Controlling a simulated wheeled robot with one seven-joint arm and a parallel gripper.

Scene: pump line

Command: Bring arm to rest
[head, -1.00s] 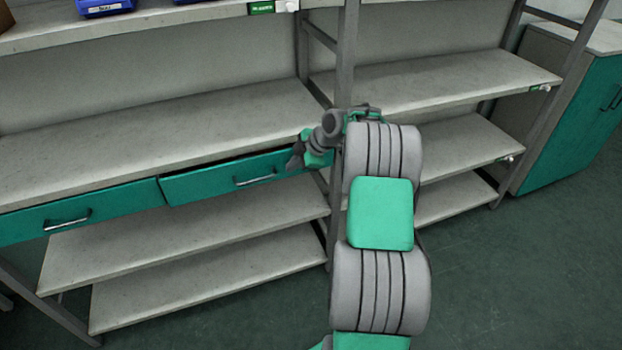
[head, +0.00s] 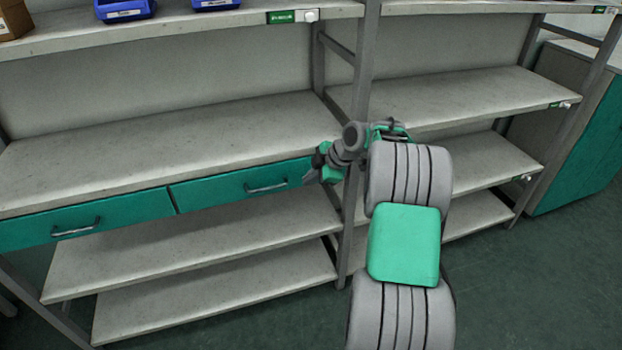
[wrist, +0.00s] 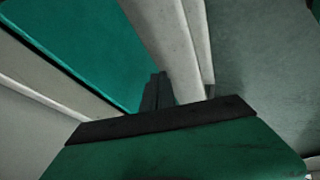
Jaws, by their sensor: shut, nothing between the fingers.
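My arm (head: 404,245) rises from the bottom of the head view and bends left at its top. My gripper (head: 312,176) is at the right end of the right-hand green drawer (head: 245,184), in front of the shelf unit. In the wrist view the dark fingers (wrist: 157,90) are together with nothing between them. A green drawer front (wrist: 95,40) fills the upper left of that view. Whether the gripper touches the drawer or the shelf post cannot be told.
Grey shelves (head: 170,135) span the left and middle, with a metal post (head: 363,85) behind my arm. A second drawer (head: 85,222) is on the left. Blue bins (head: 125,9) stand on the top shelf. A green cabinet (head: 580,150) is at the right. The floor (head: 540,290) at lower right is clear.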

